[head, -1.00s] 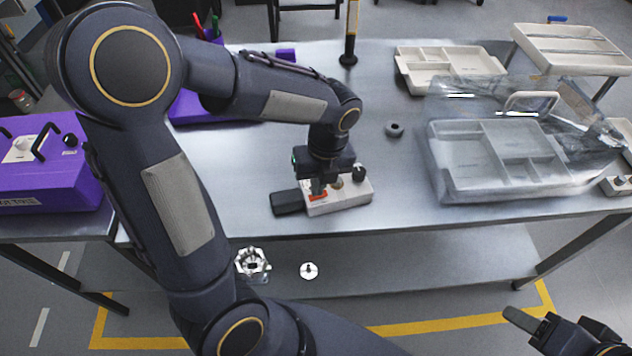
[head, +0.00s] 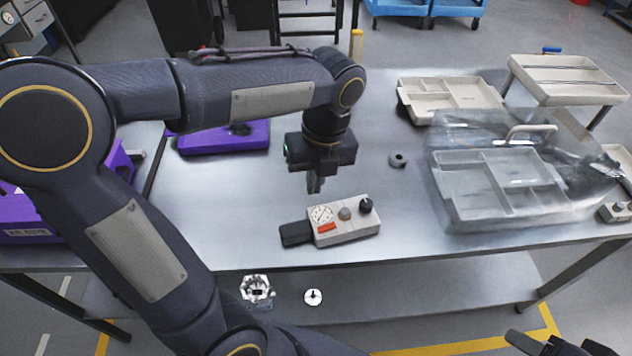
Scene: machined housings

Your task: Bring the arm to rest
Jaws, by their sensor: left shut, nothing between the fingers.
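My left arm comes in from the left and reaches over the metal table. My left gripper (head: 315,184) points down, shut and empty, above the table and behind a small beige control box. The control box (head: 344,222) has a dial gauge, a red switch, knobs and a dark block at its left end. The gripper looks apart from the box. My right gripper (head: 530,340) shows only in part at the bottom right corner, and its jaw state is unclear.
A transparent-lidded tray (head: 500,190) and a beige compartment tray (head: 450,98) stand on the right of the table (head: 230,215). A grey ring (head: 397,160) lies near the middle. A purple case (head: 225,138) is at the back left. Machined parts (head: 257,289) sit on the lower shelf.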

